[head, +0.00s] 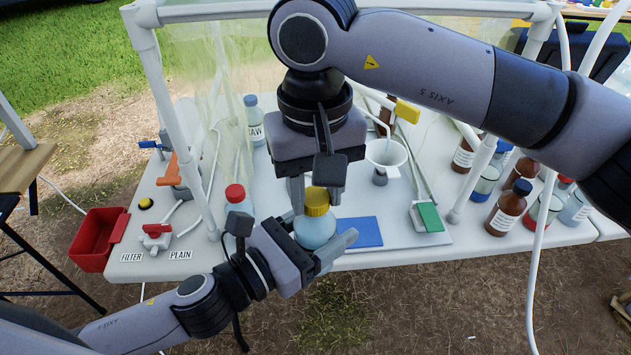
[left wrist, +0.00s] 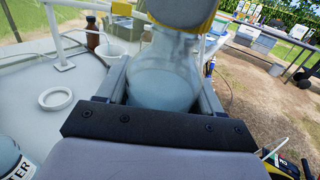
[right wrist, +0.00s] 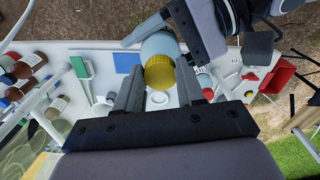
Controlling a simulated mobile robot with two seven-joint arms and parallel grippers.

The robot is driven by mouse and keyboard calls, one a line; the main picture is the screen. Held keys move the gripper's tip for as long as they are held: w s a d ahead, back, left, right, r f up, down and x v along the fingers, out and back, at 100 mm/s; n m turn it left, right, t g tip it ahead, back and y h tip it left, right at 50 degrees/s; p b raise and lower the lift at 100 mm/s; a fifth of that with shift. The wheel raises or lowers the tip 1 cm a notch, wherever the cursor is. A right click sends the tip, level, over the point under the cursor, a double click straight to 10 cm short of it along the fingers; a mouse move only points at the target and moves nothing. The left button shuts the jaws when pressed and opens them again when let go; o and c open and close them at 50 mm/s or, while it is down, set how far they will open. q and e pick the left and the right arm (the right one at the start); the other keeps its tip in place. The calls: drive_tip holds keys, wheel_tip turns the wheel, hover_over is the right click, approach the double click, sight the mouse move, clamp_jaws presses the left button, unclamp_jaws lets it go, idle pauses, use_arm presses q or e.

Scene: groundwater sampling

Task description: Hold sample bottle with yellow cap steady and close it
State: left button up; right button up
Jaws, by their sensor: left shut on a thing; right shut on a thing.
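The sample bottle (head: 314,231) is clear with pale bluish contents and stands upright at the table's front edge. Its yellow cap (head: 317,202) sits on its neck. My left gripper (head: 331,249) is shut around the bottle's body from the front left; the body also shows between its fingers in the left wrist view (left wrist: 165,85). My right gripper (head: 312,196) comes down from above with its fingers on either side of the yellow cap, shut on it. In the right wrist view the cap (right wrist: 160,73) shows between the fingertips. Cap threads are hidden.
A red-capped bottle (head: 238,202) stands close left of the grippers. Several brown bottles (head: 506,211) stand at the right. A white frame post (head: 470,180) rises from the table. A red bin (head: 97,240) hangs at the left.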

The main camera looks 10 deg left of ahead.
drive_tip(key=m, duration=0.8)
drive_tip(key=shift+a+m, duration=0.15)
drive_tip(key=shift+m, duration=0.25)
drive_tip(key=m, duration=0.4)
drive_tip(key=shift+m, duration=0.4)
drive_tip(key=m, duration=0.4)
drive_tip(key=shift+w+a+m, duration=0.1)
drive_tip(key=shift+m, duration=0.2)
drive_tip(key=m, duration=0.4)
drive_tip(key=shift+w+m, duration=0.1)
drive_tip(key=shift+m, duration=0.2)
drive_tip(key=m, duration=0.4)
drive_tip(key=shift+f+m, duration=0.1)
drive_tip(key=shift+m, duration=0.3)
drive_tip(key=m, duration=0.4)
drive_tip(key=shift+w+m, duration=0.1)
drive_tip(key=shift+m, duration=0.2)
drive_tip(key=m, duration=0.3)
drive_tip(key=shift+m, duration=0.3)
drive_tip(key=o, duration=1.1)
